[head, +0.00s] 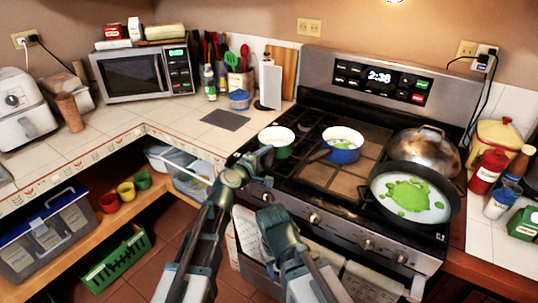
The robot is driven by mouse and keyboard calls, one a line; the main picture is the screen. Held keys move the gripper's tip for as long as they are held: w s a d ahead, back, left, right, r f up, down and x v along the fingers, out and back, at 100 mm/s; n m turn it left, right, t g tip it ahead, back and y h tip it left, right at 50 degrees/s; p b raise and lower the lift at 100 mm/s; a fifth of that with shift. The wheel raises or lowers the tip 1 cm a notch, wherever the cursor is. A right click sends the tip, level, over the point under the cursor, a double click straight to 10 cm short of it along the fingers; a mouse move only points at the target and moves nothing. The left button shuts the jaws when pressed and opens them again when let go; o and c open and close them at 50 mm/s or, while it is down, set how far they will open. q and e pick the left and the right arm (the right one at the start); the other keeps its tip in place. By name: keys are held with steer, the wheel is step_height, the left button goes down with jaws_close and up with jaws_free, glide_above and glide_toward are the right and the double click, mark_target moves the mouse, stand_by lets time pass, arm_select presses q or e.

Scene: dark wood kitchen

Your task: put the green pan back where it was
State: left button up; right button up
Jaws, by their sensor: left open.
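The green pan (283,152) has a white inside and a green outer wall. It stands upright at the front left of the stove top, by the counter edge. My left gripper (262,157) is open at the near left side of the pan, partly covering its lower wall. I cannot tell whether it touches the pan or whether a handle is hidden behind it. My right gripper (272,213) is lower, in front of the stove front. Its fingers are not clear enough to show whether it is open or shut.
A blue pan (343,155) stands right of the green pan. A black skillet (440,222) with green contents and a domed metal lid (424,147) fill the stove's right side. The stove knobs (315,217) stick out nearby. The counter (195,128) left of the stove has free room.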

arm_select(q)
steer(key=p+v, duration=0.2)
steer(key=v, duration=0.9)
steer(key=shift+f, duration=0.1)
steer(key=s+a+f+m+g+y, duration=0.3)
steer(key=s+f+m+g, duration=0.5)
steer(key=f, duration=0.4)
steer(key=s+a+f+m+g+y, duration=0.45)
steer(key=s+a, duration=0.35)
steer(key=a, duration=0.4)
steer(key=s+d+r+m+y+p, duration=0.1)
steer(key=s+d+p, duration=0.1)
steer(key=d, duration=0.3)
steer(key=s+d+r+m+y+p, duration=0.1)
steer(key=s+d+r+m+p, duration=0.1)
steer(key=d, duration=0.3)
steer(key=shift+s+d+r+g, duration=0.25)
steer(key=shift+s+d+g, duration=0.15)
steer(key=shift+s, duration=0.5)
